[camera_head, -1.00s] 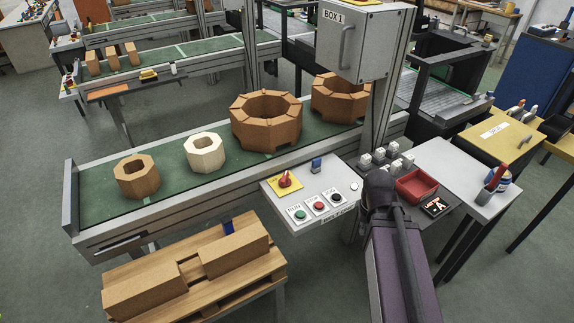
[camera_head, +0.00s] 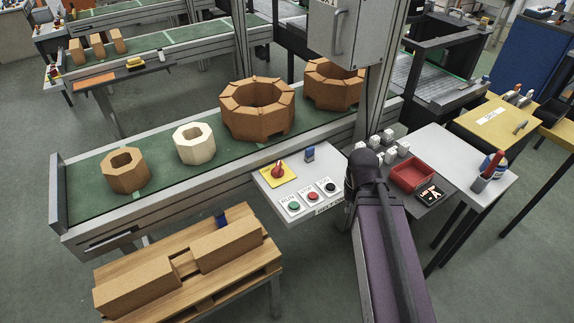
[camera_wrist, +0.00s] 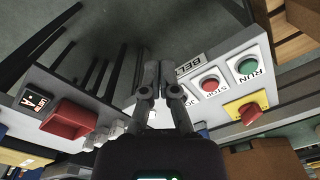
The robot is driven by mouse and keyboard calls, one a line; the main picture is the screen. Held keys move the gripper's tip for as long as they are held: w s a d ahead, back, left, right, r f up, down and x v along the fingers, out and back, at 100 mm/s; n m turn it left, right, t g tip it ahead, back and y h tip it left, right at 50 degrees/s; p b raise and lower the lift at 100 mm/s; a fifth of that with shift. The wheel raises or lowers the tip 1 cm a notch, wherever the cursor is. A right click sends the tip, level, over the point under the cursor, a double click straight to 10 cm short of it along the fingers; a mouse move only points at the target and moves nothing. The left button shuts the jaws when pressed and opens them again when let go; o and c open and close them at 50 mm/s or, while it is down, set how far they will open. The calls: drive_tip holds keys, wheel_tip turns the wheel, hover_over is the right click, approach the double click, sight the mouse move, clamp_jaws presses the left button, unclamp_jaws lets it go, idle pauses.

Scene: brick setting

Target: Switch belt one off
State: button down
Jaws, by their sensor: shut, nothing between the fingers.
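The light grey control panel (camera_head: 300,165) stands at the near side of the green conveyor. The wrist view also shows RUN (camera_wrist: 247,66), STOP (camera_wrist: 210,85) and the knob (camera_wrist: 249,112). A label (camera_wrist: 188,65) on the panel edge begins "BELT". My gripper (camera_wrist: 159,67) is shut and empty, beside the panel's label end and apart from the buttons. In the head view my arm hides it.
The conveyor (camera_head: 80,200) carries several octagonal blocks. A pallet (camera_head: 262,268) with bricks stands in front. A red tray (camera_head: 412,173), small white blocks and a side table (camera_head: 452,150) are right of the panel. A grey cabinet (camera_head: 345,30) hangs above the belt.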

sight(281, 167)
drive_tip(key=w+a+f+m+t+y+b, duration=0.1)
drive_tip(key=w+a+m+y+b, duration=0.2)
drive_tip(key=w+m, duration=0.7)
drive_tip(key=w+a+m+y+b, duration=0.4)
drive_tip(key=w+m, duration=0.5)
drive_tip(key=w, duration=0.5)
drive_tip(key=shift+w+a+f+m+t+y, duration=0.3)
drive_tip(key=shift+a+f+m+t+y, duration=0.1)
drive_tip(key=shift+a+y, duration=0.4)
drive_tip(key=shift+a+f, duration=0.1)
drive_tip(key=shift+f, duration=0.05)
drive_tip(key=shift+b+x, duration=0.75)
drive_tip(key=shift+x, duration=0.05)
drive_tip(key=b+x, duration=0.5)
drive_tip(key=x, duration=0.3)
drive_tip(key=shift+b, duration=0.4)
drive_tip(key=a, duration=0.2)
drive_tip(key=shift+w+a, duration=0.25)
drive_tip(key=shift+a, duration=0.15)
drive_tip(key=shift+w+a, duration=0.1)
drive_tip(key=shift+a, duration=0.5)
